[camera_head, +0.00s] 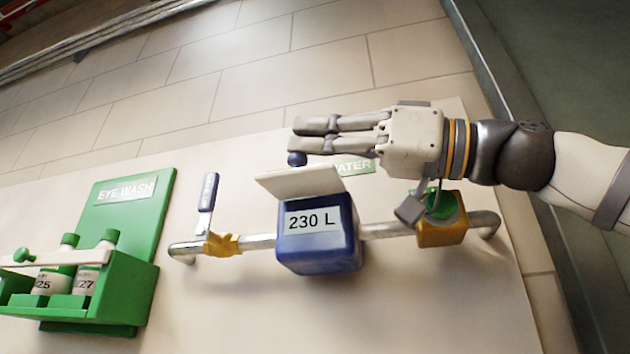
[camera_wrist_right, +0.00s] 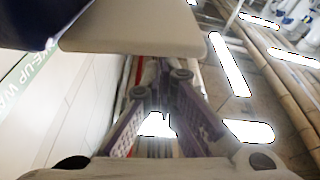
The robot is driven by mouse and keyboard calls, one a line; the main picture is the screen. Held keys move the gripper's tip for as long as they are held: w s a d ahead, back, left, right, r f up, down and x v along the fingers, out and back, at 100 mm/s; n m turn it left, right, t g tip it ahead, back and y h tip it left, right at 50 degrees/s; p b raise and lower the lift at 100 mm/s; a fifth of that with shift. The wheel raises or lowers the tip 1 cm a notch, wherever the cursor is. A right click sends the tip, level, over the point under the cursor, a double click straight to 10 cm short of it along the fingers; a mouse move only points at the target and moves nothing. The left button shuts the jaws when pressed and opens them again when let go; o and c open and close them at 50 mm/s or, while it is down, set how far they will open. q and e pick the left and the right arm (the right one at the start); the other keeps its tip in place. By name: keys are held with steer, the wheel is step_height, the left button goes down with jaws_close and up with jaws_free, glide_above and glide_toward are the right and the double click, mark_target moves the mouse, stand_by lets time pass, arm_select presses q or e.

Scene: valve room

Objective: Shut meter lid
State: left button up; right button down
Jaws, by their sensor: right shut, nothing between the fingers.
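The water meter (camera_head: 318,251) is a blue box with a 230 L label, set on a horizontal pipe on the wall panel. Its white lid (camera_head: 300,182) stands tilted up, open, above the box. In the right wrist view the pale lid (camera_wrist_right: 140,28) is close beyond my right fingers (camera_wrist_right: 162,80), with the blue meter (camera_wrist_right: 35,22) at upper left. My left gripper is not in view.
A yellow valve with a blue lever (camera_head: 208,192) is left of the meter. A yellow fitting with a green top (camera_head: 442,232) is right, close under my right wrist. A green eye-wash station (camera_head: 125,200) with bottles hangs at left. A WATER sign (camera_head: 358,168) is partly hidden.

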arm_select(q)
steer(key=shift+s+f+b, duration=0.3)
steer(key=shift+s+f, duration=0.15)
arm_select(e)
steer(key=shift+s+a+f+n+g, duration=0.15)
steer(key=shift+f+n+g, duration=0.3)
steer(key=shift+n, duration=0.65)
steer(key=shift+s+f+n+g, duration=0.25)
steer(key=shift+f+n, duration=0.25)
steer(key=shift+n, duration=0.6)
